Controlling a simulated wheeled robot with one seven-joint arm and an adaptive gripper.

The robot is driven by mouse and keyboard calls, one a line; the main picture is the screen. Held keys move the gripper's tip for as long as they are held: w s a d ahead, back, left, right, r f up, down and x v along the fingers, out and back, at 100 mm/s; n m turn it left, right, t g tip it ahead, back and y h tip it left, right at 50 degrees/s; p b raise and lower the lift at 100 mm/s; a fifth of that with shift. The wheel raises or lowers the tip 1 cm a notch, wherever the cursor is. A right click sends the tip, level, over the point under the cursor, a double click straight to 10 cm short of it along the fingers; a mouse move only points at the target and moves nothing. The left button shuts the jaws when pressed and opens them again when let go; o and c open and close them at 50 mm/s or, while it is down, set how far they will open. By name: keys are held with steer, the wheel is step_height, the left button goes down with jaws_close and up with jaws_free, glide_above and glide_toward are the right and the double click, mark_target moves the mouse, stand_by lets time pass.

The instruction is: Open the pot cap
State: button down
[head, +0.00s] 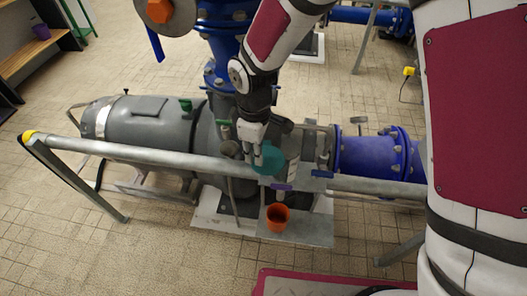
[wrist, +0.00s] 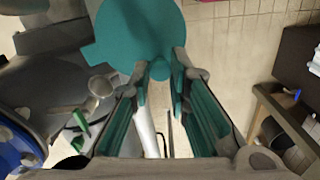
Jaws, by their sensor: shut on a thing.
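A flat, round teal cap (head: 269,158) with a side tab is at the grey rail, in front of the pump. In the wrist view the cap (wrist: 138,32) fills the top middle. My gripper (head: 260,155) is shut on the cap's small teal knob, which shows between the fingertips in the wrist view (wrist: 162,74). An orange pot (head: 277,218) stands upright below the cap on the pale base plate. Its mouth is uncovered. I cannot tell whether the cap touches the rail or what lies behind it.
A long grey rail (head: 140,147) crosses in front of the grey pump motor (head: 140,118). A small purple item (head: 282,187) is at the rail above the pot. Blue pipes (head: 368,156) continue to the right. Tiled floor (head: 150,255) is open at the front left.

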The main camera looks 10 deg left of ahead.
steer(key=shift+w+a+m, duration=0.25)
steer(key=shift+a+m, duration=0.3)
steer(key=shift+m, duration=0.3)
steer(key=shift+w+a+m, duration=0.2)
steer(key=shift+a+m, duration=0.35)
steer(key=shift+m, duration=0.3)
steer(key=c, duration=1.5)
jaws_free()
step_height(320, 180, up, 12)
